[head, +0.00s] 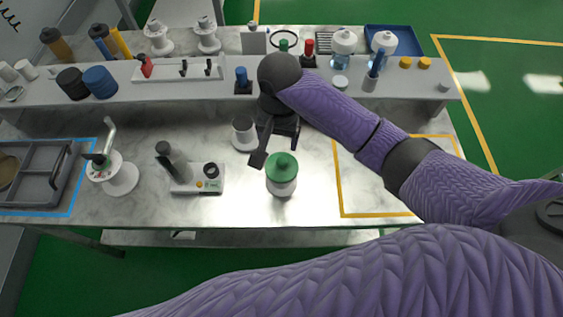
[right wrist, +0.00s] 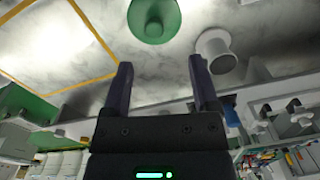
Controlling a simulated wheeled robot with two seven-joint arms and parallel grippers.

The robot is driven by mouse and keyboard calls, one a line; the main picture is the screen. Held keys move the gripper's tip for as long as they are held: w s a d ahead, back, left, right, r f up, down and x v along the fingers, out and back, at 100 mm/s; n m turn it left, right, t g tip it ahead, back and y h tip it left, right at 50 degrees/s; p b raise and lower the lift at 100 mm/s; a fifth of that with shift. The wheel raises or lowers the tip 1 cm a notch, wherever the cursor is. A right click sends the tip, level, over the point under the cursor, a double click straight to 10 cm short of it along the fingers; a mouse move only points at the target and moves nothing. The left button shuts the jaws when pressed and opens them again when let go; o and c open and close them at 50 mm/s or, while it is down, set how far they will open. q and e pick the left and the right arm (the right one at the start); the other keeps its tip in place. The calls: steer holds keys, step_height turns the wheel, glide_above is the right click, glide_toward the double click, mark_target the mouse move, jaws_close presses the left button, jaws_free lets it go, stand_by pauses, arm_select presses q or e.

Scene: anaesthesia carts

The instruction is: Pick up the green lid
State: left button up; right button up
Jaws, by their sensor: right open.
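The green lid (head: 282,165) is round with a raised knob and sits on a white jar (head: 282,187) near the front middle of the marble bench. The lid also shows at the top of the right wrist view (right wrist: 155,17), beyond the fingertips. My right gripper (head: 273,150) is open and empty, just behind the lid in the head view and apart from it. Its two fingers stand spread in the right wrist view (right wrist: 160,72). My left gripper is in neither view.
A white cylinder (head: 243,133) stands close behind and left of the jar. A small white device (head: 197,180) with buttons is left. A yellow-outlined area (head: 375,190) on the right is bare. A raised shelf (head: 215,93) with bottles and holders runs behind.

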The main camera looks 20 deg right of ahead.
mark_target(282, 160)
steer(key=shift+w+d+m, duration=0.3)
steer(key=shift+w, duration=0.1)
steer(key=f+b, duration=0.1)
steer(key=f, duration=0.2)
steer(key=f+b, duration=0.1)
steer(key=f, duration=0.2)
steer(key=f+b, duration=0.1)
steer(key=f, duration=0.2)
steer(key=shift+s+d+f, duration=0.1)
steer(key=shift+s+f, duration=0.1)
steer(key=shift+s, duration=0.15)
steer(key=shift+r, duration=0.1)
jaws_close()
